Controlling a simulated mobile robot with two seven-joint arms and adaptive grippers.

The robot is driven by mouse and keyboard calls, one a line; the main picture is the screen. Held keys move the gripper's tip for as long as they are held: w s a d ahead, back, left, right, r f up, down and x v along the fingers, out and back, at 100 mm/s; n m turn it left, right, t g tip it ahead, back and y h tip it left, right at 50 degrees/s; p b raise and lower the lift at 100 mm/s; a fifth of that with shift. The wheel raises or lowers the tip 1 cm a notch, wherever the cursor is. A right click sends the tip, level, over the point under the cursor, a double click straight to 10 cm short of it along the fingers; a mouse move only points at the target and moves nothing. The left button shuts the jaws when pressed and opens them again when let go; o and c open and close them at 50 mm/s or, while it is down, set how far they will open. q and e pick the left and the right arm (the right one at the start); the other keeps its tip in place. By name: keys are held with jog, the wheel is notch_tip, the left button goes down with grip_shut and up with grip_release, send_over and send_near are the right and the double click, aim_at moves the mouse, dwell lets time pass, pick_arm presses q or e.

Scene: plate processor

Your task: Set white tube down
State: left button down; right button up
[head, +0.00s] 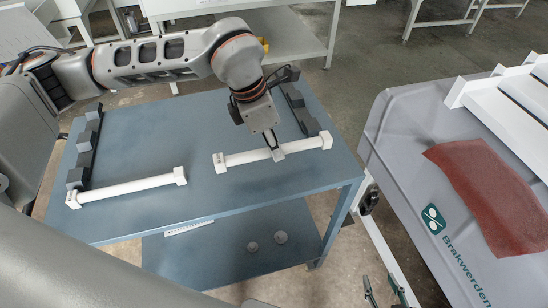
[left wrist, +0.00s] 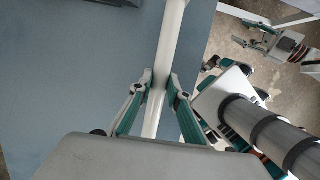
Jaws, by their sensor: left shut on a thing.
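A white tube (head: 245,157) with a block at each end lies over the right part of the blue table (head: 215,120). My left gripper (head: 275,147) reaches down from above and is shut on this tube right of its middle. In the left wrist view both fingers (left wrist: 157,92) press on the sides of the white tube (left wrist: 168,55). I cannot tell whether the tube touches the table or hangs just above it. My right gripper (head: 384,291) is open and empty, low beyond the table's right side.
A second white tube (head: 128,188) lies at the table's front left, by a dark notched holder (head: 86,150). Another dark holder (head: 298,108) stands at the right, behind the held tube's right end. A grey cart top with a red cloth (head: 485,185) is further right.

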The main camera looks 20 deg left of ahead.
aim_at(274, 169)
pick_arm(q)
notch_tip(274, 169, down, 4)
jog(key=shift+f, duration=0.4)
jog(key=shift+f, duration=0.15)
jog(key=c, duration=1.9)
grip_release()
